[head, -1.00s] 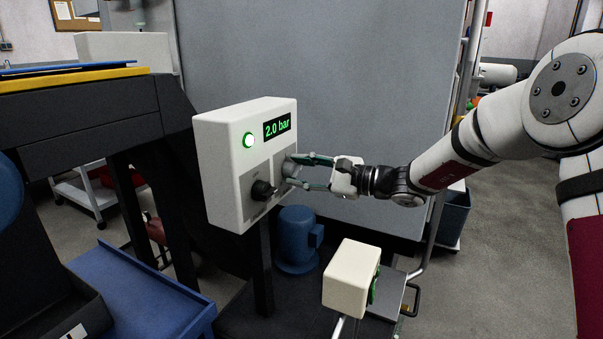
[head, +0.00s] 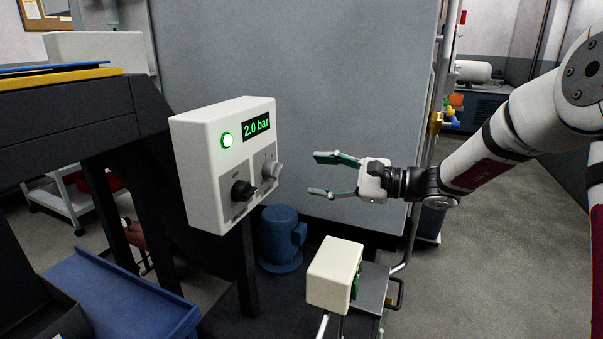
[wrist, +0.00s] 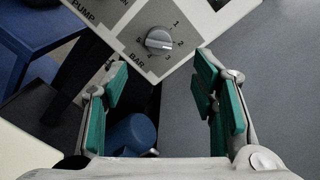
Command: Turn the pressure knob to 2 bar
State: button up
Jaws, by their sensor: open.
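The white control box (head: 196,165) stands on a post at the picture's centre-left. Its display (head: 257,126) reads 2.0 bar in green, and a round green light (head: 227,140) is lit. The grey pressure knob (head: 272,169) is at the right of its front, beside a black switch (head: 243,190). In the wrist view the knob (wrist: 159,41) sits on a BAR scale, its pointer toward the 2. My gripper (head: 319,175) is open and empty, to the right of the knob and apart from it. Its green-padded fingers (wrist: 160,95) are spread wide in the wrist view.
A cream box (head: 332,275) on a stand is below my gripper. A blue motor-like cylinder (head: 281,240) is under the control box. A large grey panel (head: 330,80) rises behind. A blue tray (head: 120,300) is at lower left.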

jog(key=shift+v, duration=1.1)
jog(key=s+r+n+g+h, duration=0.1)
jog(key=s+n+g+h, duration=0.6)
jog(key=s, duration=1.8)
jog(key=s+d+f+n+t+h, duration=0.1)
jog(key=s+d+f+n+h, duration=0.15)
jog(key=s+d+h, duration=0.45)
jog(key=s+d+f+n+t+h, duration=0.1)
jog(key=s+d+f+n+h, duration=0.15)
jog(key=s+d, duration=0.9)
notch_tip(320, 180, up, 27)
jog(key=s+a+t+p, duration=0.1)
jog(key=a+t+p, duration=0.1)
jog(key=p, duration=2.2)
jog(key=shift+s+a+t+p, duration=0.3)
jog(key=shift+s+t, duration=0.1)
jog(key=shift+t, duration=0.5)
